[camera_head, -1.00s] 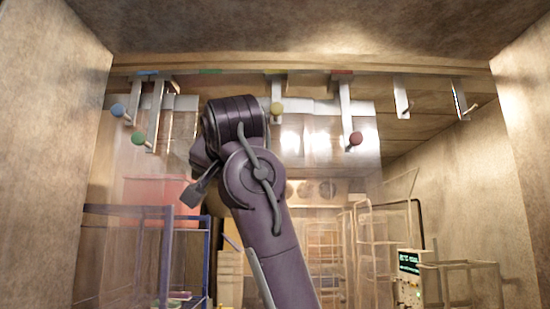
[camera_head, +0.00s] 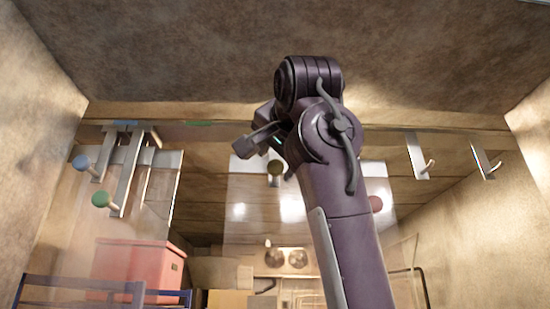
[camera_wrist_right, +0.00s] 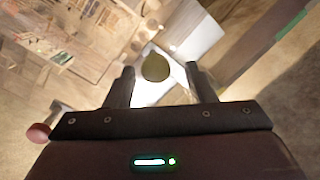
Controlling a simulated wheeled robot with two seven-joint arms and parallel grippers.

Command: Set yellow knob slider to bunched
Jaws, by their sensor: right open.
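The yellow knob (camera_head: 275,167), olive in the shade, is in the head view below the overhead rail (camera_head: 225,131), in front of a clear curtain panel (camera_head: 240,205). My right gripper (camera_head: 258,141) is just up and left of the knob in that view. In the right wrist view the yellow knob (camera_wrist_right: 155,67) appears between the tips of the two spread fingers of my right gripper (camera_wrist_right: 161,76), with gaps on both sides. Whether it is at fingertip depth I cannot tell. My right arm hides part of the rail and curtain. My left gripper is out of view.
A blue knob (camera_head: 81,162) and a green knob (camera_head: 101,199) hang at left. A red knob (camera_head: 376,203) sits beside my forearm and shows in the wrist view (camera_wrist_right: 38,133). Bare hooks (camera_head: 418,157) are at right. A red box (camera_head: 138,272) stands below left.

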